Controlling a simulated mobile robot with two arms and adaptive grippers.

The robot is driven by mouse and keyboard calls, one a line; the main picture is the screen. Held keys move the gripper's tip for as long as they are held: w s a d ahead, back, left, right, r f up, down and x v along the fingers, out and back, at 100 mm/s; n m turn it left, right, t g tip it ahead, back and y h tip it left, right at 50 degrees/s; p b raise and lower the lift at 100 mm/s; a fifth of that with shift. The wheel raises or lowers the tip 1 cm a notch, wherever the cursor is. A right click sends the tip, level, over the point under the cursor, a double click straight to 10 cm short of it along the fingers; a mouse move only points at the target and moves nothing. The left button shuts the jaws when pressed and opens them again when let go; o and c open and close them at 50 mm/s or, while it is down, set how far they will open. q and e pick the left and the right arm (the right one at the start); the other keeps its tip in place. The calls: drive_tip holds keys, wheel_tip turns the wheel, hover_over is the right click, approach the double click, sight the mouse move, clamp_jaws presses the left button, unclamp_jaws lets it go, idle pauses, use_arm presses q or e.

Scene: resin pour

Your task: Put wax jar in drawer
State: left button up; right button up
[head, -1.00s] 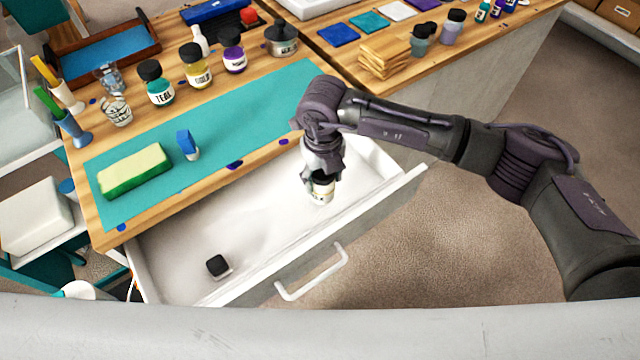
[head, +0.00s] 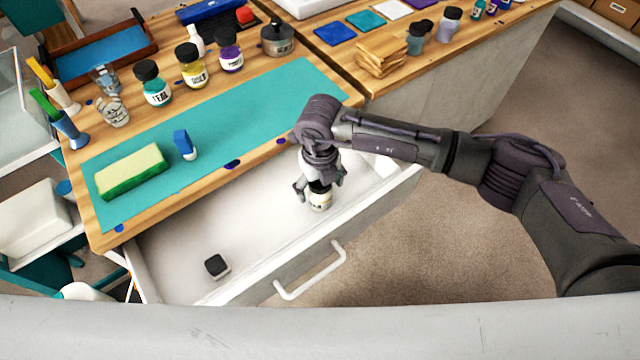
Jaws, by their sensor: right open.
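The wax jar (head: 319,201), pale with a dark lid and a printed label, stands inside the open white drawer (head: 240,215), toward its right part. My right gripper (head: 319,188) is right above the jar, pointing down, with its fingers spread apart around the lid. The gripper hides part of the jar's top. Whether a finger still touches the jar I cannot tell. My left gripper is not in view.
A small black-topped item (head: 216,266) lies in the drawer's left part. The drawer's front has a white handle (head: 310,271). On the bench above are a teal mat (head: 240,125), a sponge (head: 131,172), a blue-capped item (head: 185,145) and several labelled jars.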

drive_tip(key=shift+r, duration=0.1)
drive_tip(key=shift+r, duration=0.25)
wheel_tip(320, 180, up, 12)
drive_tip(key=shift+f+b, duration=0.15)
drive_tip(key=shift+b, duration=0.5)
